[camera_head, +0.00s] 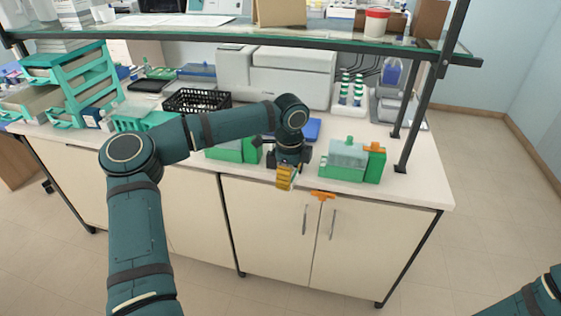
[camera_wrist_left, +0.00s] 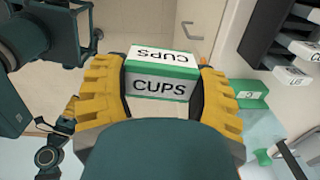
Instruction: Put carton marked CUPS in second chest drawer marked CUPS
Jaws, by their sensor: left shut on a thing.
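The carton marked CUPS (camera_wrist_left: 158,84) is white with a green band and black lettering. It is between the yellow fingers of my left gripper (camera_wrist_left: 163,88) in the left wrist view, and the gripper is shut on it. In the head view my left gripper (camera_head: 286,179) is over the bench's front edge, left of a green and clear box; the carton cannot be made out there. No drawer marked CUPS can be read in either view. My right gripper is out of view; only part of the right arm shows at the head view's lower right corner.
Dark units with white labels (camera_wrist_left: 300,48) show at the wrist view's upper right, their lettering partly cut off. On the bench are a green box (camera_head: 345,160), an orange item (camera_head: 323,196) at the front edge, and a black basket (camera_head: 197,100). A glass shelf (camera_head: 200,35) spans above.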

